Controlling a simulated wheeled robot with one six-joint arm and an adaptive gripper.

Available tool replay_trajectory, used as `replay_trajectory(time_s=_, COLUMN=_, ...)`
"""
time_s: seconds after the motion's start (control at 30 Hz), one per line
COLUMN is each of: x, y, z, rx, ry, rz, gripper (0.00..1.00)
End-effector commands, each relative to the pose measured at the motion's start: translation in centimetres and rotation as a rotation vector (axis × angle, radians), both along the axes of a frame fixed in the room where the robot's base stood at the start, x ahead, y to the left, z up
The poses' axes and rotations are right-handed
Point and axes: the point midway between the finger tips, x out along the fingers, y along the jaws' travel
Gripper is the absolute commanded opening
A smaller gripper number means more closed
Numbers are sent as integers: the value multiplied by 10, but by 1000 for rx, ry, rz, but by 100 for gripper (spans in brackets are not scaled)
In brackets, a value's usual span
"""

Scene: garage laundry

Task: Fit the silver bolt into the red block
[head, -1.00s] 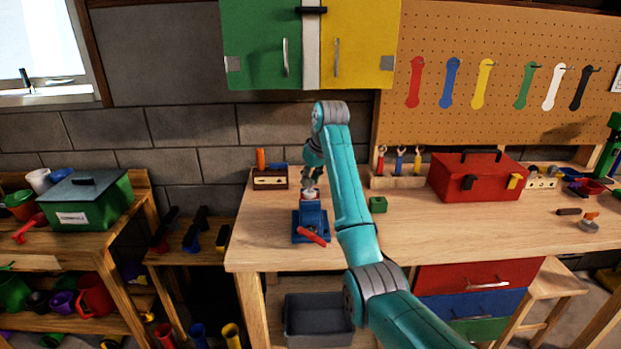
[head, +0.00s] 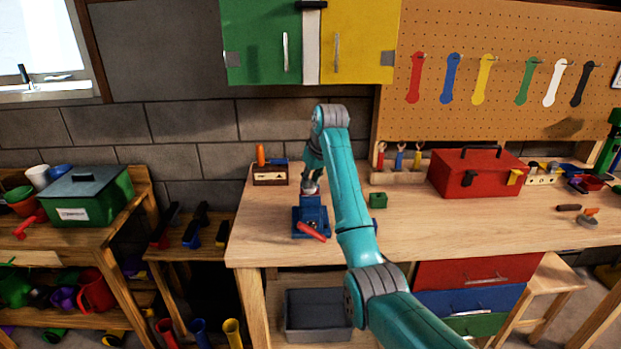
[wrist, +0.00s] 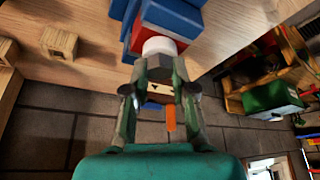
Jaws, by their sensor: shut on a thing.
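My gripper (head: 312,178) is over the blue vise (head: 311,216), and its fingers are shut on the silver bolt (head: 310,188). A pale round part (wrist: 163,46) shows just beyond the head, against the red block (wrist: 182,44). The red block is held in the blue vise (wrist: 172,17). The bolt looks in line with the block and very close to it. How deep its shank sits is hidden.
The vise's red handle (head: 312,231) points toward the front. A green block (head: 378,200) stands right of the vise, and a small wooden tool holder (head: 270,175) stands behind it to the left. A red toolbox (head: 478,173) is farther right. The bench front is mostly clear.

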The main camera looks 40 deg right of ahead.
Motion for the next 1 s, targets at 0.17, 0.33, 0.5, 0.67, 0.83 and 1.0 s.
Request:
replay_trajectory(time_s=0.17, x=0, y=0, z=0, rx=0, ry=-1, rz=0, gripper=0)
replay_trajectory(time_s=0.33, x=0, y=0, z=0, rx=0, ry=-1, rz=0, gripper=55)
replay_trajectory(time_s=0.5, x=0, y=0, z=0, rx=0, ry=-1, rz=0, gripper=55)
replay_trajectory(time_s=0.67, x=0, y=0, z=3, rx=0, ry=-1, rz=0, gripper=55)
replay_trajectory(time_s=0.83, x=1, y=0, z=23, rx=-1, ry=-4, rz=0, gripper=55)
replay_trajectory(time_s=1.0, x=1, y=0, z=55, rx=-1, ry=-3, rz=0, gripper=55)
